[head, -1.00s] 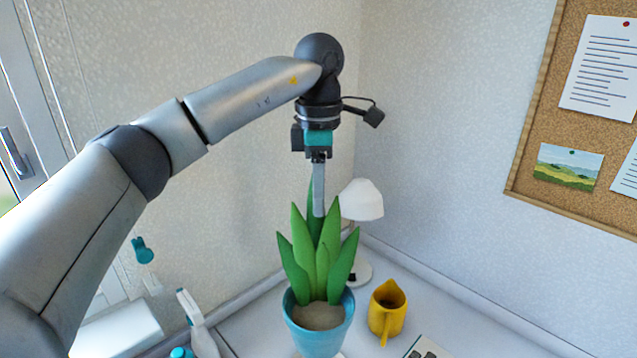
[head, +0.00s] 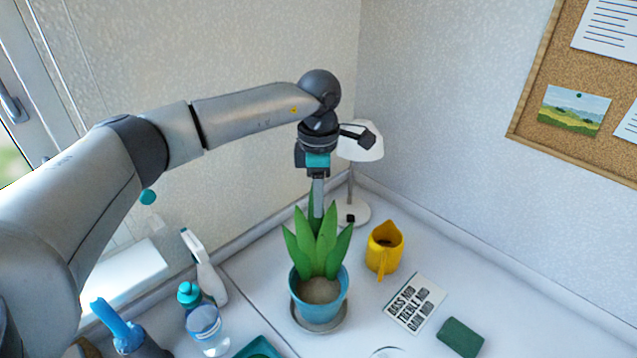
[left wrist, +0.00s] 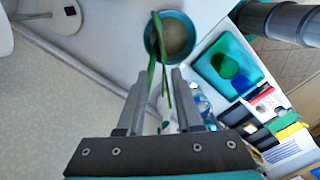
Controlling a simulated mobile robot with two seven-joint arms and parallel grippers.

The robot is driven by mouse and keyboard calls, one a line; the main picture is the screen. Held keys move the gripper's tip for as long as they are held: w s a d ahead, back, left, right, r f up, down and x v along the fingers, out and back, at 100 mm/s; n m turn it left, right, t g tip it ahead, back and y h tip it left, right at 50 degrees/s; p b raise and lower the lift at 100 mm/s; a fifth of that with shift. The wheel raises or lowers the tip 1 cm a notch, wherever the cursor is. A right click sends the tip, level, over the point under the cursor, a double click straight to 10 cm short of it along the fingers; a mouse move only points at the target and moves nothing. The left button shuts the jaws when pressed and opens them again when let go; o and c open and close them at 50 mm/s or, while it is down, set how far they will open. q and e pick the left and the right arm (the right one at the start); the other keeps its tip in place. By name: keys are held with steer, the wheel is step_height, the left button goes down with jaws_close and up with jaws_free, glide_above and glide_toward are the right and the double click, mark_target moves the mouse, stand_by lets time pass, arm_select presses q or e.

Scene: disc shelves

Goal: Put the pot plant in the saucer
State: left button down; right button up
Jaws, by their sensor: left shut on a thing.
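The pot plant, a blue pot (head: 319,302) with long green leaves, is upright in the head view; its pot (left wrist: 153,46) also shows in the left wrist view. My left gripper (head: 317,200) is above it, pointing down, its fingers (left wrist: 156,80) shut on the plant at the leaves. The grey saucer (head: 342,324) shows around the pot's base, mostly hidden by the pot. The pot overlaps the saucer; I cannot tell if it rests on it or hangs just above. My right gripper is in neither view.
A yellow jug (head: 384,250) and a white lamp (head: 360,142) stand behind the plant. A printed card (head: 415,303) and a green block (head: 460,337) lie to the right. A spray bottle (head: 207,270) and a clear bottle (head: 206,328) stand left. A teal tray (head: 262,348) is at the front.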

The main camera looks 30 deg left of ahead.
arm_select(q)
steer(key=shift+w+f, duration=0.1)
steer(key=shift+f, duration=0.35)
steer(key=c, duration=1)
jaws_free()
steer(key=shift+f, duration=0.25)
steer(key=o, duration=0.4)
steer(key=shift+r, duration=0.1)
steer(key=shift+o, duration=0.2)
step_height(320, 180, up, 12)
steer(key=shift+r+b, duration=0.15)
steer(key=shift+b, duration=0.2)
